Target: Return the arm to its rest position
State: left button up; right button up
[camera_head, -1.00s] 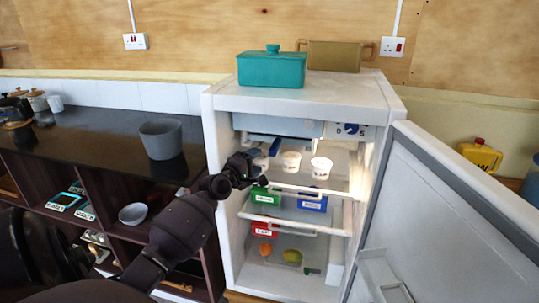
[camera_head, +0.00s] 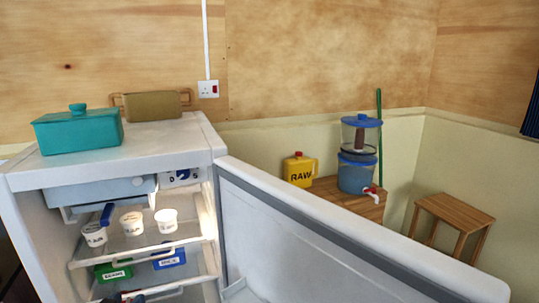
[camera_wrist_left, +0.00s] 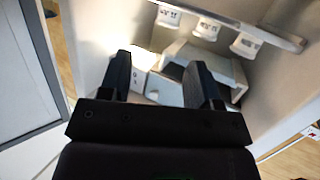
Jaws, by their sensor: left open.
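My left gripper (camera_wrist_left: 160,68) shows in the left wrist view with its two black fingers apart. Nothing is held between them. Beyond the fingertips is the inside of the open fridge, seen upside down, with the pale box-like compartment (camera_wrist_left: 175,85) and three white pots near the top of that picture. In the head view the fridge (camera_head: 170,135) stands at the left with its door (camera_head: 300,235) swung open to the right. In the head view my left arm is almost wholly out of the picture. My right gripper is in neither view.
Three white pots (camera_head: 131,223) stand on the upper fridge shelf, above green (camera_head: 113,272) and blue (camera_head: 169,258) bins. A teal lidded dish (camera_head: 78,131) and a tan dish (camera_head: 152,105) sit on top. A yellow container (camera_head: 299,170), water dispenser (camera_head: 358,170) and wooden stool (camera_head: 455,210) stand beyond the door.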

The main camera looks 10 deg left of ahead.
pick_arm(q)
jog(key=s+d+f+g, duration=0.1)
jog(key=s+d+f, duration=0.3)
jog(key=s, duration=0.3)
jog(key=s+d+f+m+g, duration=0.1)
jog(key=s+d+f, duration=0.4)
jog(key=s, duration=0.2)
jog(key=s+d+f+m+g, duration=0.1)
jog(key=s+d+f+g, duration=0.1)
jog(key=s+d+f, duration=0.2)
jog(key=shift+s+d+f+h, duration=0.3)
jog(key=shift+s+f, duration=0.25)
jog(key=shift+s, duration=1.15)
